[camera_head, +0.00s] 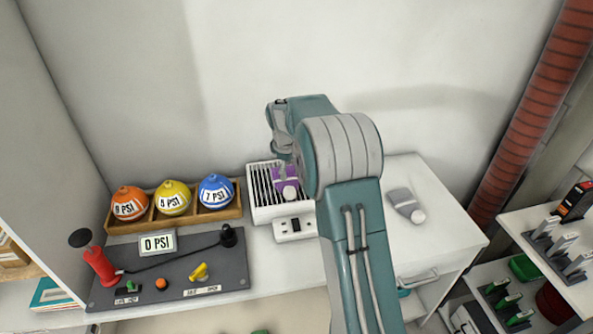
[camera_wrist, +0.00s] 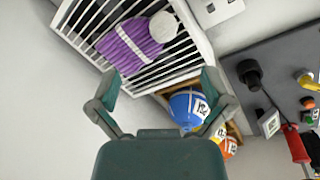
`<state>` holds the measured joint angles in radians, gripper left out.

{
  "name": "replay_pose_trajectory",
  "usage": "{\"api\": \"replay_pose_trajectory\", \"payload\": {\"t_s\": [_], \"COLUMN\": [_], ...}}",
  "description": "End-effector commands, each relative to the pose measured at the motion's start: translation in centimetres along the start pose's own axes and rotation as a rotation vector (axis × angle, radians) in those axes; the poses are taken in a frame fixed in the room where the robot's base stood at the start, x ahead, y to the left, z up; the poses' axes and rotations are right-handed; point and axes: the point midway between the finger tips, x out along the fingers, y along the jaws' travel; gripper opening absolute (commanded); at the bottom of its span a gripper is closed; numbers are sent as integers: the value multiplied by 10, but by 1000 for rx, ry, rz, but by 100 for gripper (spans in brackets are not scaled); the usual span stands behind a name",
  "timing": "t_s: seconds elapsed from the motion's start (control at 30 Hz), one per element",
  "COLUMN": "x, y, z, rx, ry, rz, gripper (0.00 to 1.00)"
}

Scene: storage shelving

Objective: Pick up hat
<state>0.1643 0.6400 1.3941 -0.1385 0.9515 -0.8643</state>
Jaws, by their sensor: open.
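A purple hat with a pale stripe and white pompom (camera_head: 287,184) lies on a white slatted rack (camera_head: 262,212). In the wrist view the purple hat (camera_wrist: 131,44) lies across the slats, pompom toward the right. My gripper (camera_wrist: 160,76) is open and empty, its two fingers apart below the hat in that view. In the head view my gripper (camera_head: 281,150) is over the rack, partly hidden by my arm. A grey hat with a white pompom (camera_head: 404,203) lies on the white cabinet top to the right.
A wooden tray (camera_head: 150,222) of orange, yellow and blue balls is left of the rack. A dark panel (camera_head: 170,270) with levers and a 0 PSI display is in front. A white socket box (camera_head: 294,228) is before the rack. A wall rises behind.

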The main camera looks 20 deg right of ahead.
Motion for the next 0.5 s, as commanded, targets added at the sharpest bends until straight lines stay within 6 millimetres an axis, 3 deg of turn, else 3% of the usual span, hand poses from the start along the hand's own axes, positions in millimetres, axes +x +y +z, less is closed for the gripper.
{"api": "replay_pose_trajectory", "payload": {"t_s": [0.17, 0.5], "x": [12, 61], "y": [2, 3], "z": [-2, 0], "rx": [-11, -9], "ry": [-4, -2], "rz": [-2, -4], "gripper": [100, 100]}}
